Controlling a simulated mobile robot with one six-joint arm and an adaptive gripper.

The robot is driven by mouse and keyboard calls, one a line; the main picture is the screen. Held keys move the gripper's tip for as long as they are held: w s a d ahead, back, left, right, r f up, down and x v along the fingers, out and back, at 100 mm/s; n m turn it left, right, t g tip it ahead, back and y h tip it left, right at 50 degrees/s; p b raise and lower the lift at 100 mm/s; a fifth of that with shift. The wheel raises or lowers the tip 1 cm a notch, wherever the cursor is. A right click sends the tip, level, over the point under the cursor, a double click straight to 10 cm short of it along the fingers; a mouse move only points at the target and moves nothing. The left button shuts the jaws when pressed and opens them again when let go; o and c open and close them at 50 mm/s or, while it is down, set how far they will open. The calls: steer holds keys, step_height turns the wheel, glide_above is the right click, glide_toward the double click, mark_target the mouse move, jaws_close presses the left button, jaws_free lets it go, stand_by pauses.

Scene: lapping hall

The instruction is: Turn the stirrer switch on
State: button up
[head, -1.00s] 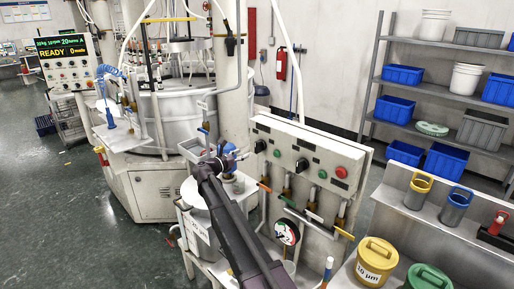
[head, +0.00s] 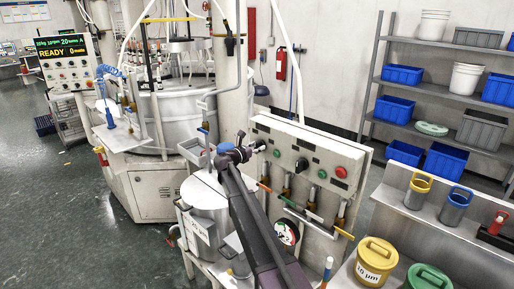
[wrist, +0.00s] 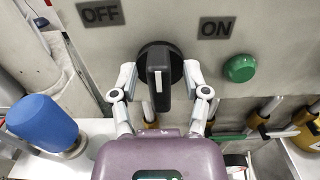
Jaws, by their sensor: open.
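The stirrer switch is a black rotary knob (wrist: 158,78) on a pale panel in the wrist view. Its raised bar stands roughly vertical, below and between the OFF label (wrist: 100,13) and the ON label (wrist: 216,27). My gripper (wrist: 160,82) is open, with one finger on each side of the bar and gaps visible between. In the head view my gripper (head: 255,147) is at the left end of the control panel (head: 325,155) and largely covers the knob there.
A green button (wrist: 240,68) sits right of the knob. A second black knob (head: 302,165) and a red button (head: 341,172) are further right. Valves with coloured handles hang below the panel. A blue cylinder (wrist: 42,122) stands left of the gripper. A metal pot (head: 205,195) is below my arm.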

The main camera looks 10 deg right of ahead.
jaws_close()
steer(key=shift+m, duration=0.4)
steer(key=m, duration=0.5)
steer(key=shift+s, duration=0.15)
steer(key=m, duration=0.6)
steer(key=shift+d+f, duration=0.1)
steer(key=shift+d, duration=0.05)
stand_by(0.3)
